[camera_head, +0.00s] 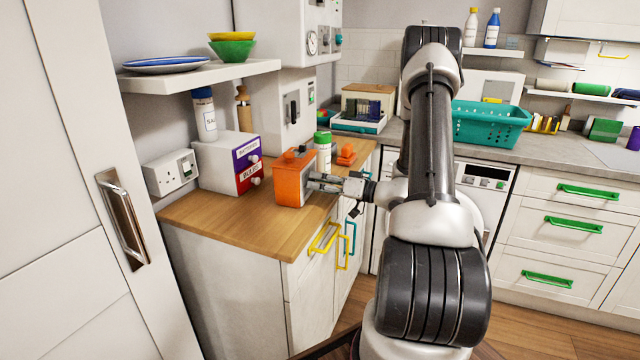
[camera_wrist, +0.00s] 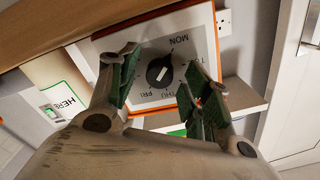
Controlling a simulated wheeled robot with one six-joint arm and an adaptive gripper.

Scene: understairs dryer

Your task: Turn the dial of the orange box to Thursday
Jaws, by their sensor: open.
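The orange box (camera_head: 291,182) stands on the wooden worktop, its dial face turned toward my arm. The wrist view shows the face tilted, as a pale plate (camera_wrist: 205,48) with an orange edge. The black round dial (camera_wrist: 158,71) has a white pointer line; I cannot tell for sure which day it marks. MON reads at the upper right, THU and FRI along the lower edge; other labels are partly hidden by the fingers. My gripper (camera_head: 318,182) is at the box face. In the wrist view its open fingers (camera_wrist: 161,60) stand either side of the dial; contact is unclear.
A white box with purple and red labels (camera_head: 222,163) stands left of the orange box. A green-capped bottle (camera_head: 323,152) and a small orange object (camera_head: 346,154) stand behind. Bare worktop (camera_head: 245,228) lies in front. A shelf (camera_head: 200,76) overhangs the left.

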